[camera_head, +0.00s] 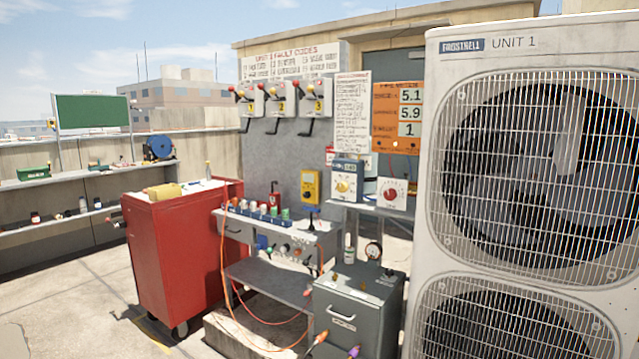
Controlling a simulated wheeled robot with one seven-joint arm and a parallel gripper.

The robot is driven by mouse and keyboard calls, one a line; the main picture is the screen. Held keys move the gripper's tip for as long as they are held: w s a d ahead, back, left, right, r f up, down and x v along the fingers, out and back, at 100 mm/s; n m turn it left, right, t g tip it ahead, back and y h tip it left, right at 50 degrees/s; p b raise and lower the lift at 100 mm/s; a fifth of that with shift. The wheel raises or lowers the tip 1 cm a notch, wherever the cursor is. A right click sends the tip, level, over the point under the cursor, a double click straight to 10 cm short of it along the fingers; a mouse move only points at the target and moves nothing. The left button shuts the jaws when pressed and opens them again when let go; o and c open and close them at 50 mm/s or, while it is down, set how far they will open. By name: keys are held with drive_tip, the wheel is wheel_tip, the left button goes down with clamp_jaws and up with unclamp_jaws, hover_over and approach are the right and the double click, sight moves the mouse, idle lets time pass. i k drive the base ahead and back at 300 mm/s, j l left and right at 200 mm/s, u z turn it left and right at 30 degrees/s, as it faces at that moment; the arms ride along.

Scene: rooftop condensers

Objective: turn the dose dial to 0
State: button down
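Two boxes with round dials stand side by side on a small shelf in the middle of the view. The left one is a blue and white box with a small display and a yellow dial (343,187). The right one is a white plate with a red dial (391,194). Their lettering is too small to read, so I cannot tell which is the dose dial or where either points. A yellow box (311,186) with a dark round part hangs on the wall to their left. My gripper is not in view.
A large condenser (432,150) fills the right side. A grey cabinet (345,315) and a grey bench with bottles and hoses (265,272) stand below the dials. A red tool cabinet (175,255) stands left of the bench. Open floor (70,300) lies at the left.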

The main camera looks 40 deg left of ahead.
sight(342, 186)
drive_tip(key=u, duration=1.8)
